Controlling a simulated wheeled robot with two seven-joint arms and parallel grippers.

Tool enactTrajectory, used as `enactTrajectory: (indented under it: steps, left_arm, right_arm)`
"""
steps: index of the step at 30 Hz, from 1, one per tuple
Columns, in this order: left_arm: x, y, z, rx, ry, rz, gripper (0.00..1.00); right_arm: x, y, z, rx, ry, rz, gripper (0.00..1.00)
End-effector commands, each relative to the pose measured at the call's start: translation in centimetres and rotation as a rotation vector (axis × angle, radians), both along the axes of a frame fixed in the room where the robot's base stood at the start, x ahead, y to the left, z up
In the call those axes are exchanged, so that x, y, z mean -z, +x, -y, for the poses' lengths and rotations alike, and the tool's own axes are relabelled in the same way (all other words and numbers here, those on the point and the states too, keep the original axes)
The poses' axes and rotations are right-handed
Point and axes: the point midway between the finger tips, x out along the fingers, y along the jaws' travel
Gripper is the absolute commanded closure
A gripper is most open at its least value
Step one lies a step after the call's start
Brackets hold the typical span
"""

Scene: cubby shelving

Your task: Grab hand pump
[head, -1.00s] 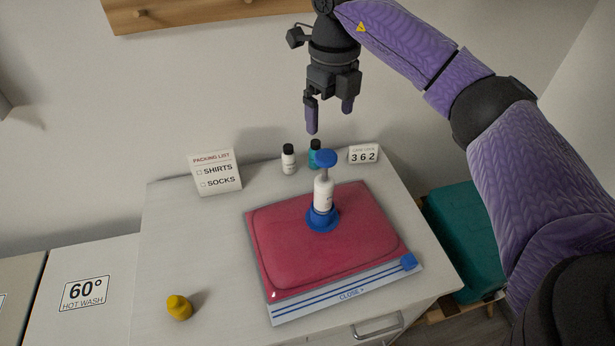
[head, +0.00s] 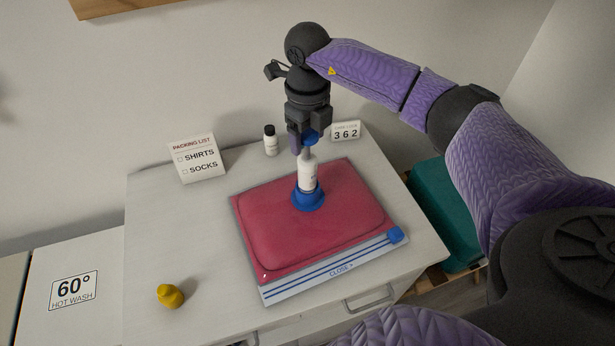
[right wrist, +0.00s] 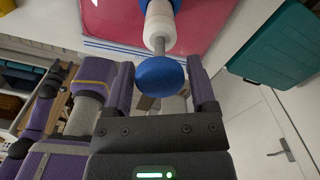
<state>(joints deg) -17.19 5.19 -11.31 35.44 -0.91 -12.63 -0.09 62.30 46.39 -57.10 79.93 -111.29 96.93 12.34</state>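The hand pump (head: 308,175) stands upright on a red vacuum bag (head: 270,240), with a white barrel, a blue base and a blue knob on top. My right gripper (head: 308,143) is directly above it, pointing down, with its fingers at the height of the knob. In the right wrist view, the blue knob (right wrist: 160,76) lies between the two spread fingers (right wrist: 163,85), with a gap visible on the right side. The gripper looks open.
A white bottle with a black cap (head: 271,140) stands behind the pump. A packing list sign (head: 197,158) and a 362 sign (head: 346,131) stand at the back. A yellow object (head: 170,296) sits front left. A teal box (head: 445,215) is right of the cabinet.

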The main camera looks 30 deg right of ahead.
Motion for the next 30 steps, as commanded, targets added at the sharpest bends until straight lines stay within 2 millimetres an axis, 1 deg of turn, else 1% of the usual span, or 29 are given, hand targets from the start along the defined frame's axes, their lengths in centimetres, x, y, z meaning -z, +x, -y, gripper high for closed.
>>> enactTrajectory:
  steps: [1, 2, 3, 5, 6, 8, 9, 10, 21, 23, 26, 30]
  left_arm:
    - [0.0, 0.0, 0.1, -0.001, -0.002, 0.001, 0.26]
    - [0.0, 0.0, 0.2, -0.001, -0.003, 0.0, 0.26]
    - [0.0, 0.0, 0.3, -0.001, -0.004, 0.001, 0.26]
    - [0.0, 0.0, 0.3, -0.002, -0.005, 0.001, 0.26]
    - [0.0, 0.0, 0.4, -0.002, -0.006, 0.001, 0.26]
    - [0.0, 0.0, 0.4, -0.002, -0.006, 0.001, 0.26]
    - [0.0, 0.0, 0.4, -0.002, -0.006, 0.001, 0.26]
    - [0.0, 0.0, 0.4, -0.002, -0.006, 0.001, 0.26]
    - [0.0, -0.2, -0.3, 0.001, 0.005, -0.004, 0.26]
    - [0.0, -0.2, -0.5, 0.001, 0.007, -0.004, 0.26]
    - [-0.2, -0.2, -0.6, 0.002, 0.01, -0.005, 0.26]
    - [-0.5, -0.1, -0.6, 0.002, 0.009, -0.004, 0.26]
  right_arm:
    - [0.0, 0.0, 0.0, 0.0, 0.0, 0.0, 0.4]
    - [0.0, 0.0, 0.0, 0.0, 0.0, 0.0, 0.47]
    - [0.0, 0.0, 0.0, 0.0, 0.0, 0.0, 0.55]
    - [0.0, 0.0, 0.0, 0.0, 0.0, 0.0, 0.68]
    - [0.0, 0.0, 0.0, 0.0, 0.0, 0.0, 0.76]
    - [0.0, 0.0, 0.0, 0.0, 0.0, 0.0, 0.89]
    - [0.0, 0.0, 0.0, 0.0, 0.0, 0.0, 0.97]
    - [0.0, 0.0, 0.0, 0.0, 0.0, 0.0, 1.0]
    - [-0.1, 0.0, 0.0, 0.0, 0.0, 0.001, 1.0]
    - [-0.4, 0.0, 0.0, 0.0, 0.0, 0.002, 1.0]
    - [-2.4, 0.1, 0.0, 0.001, 0.0, 0.005, 1.0]
    - [-6.3, 0.1, 0.0, 0.0, 0.001, 0.006, 1.0]
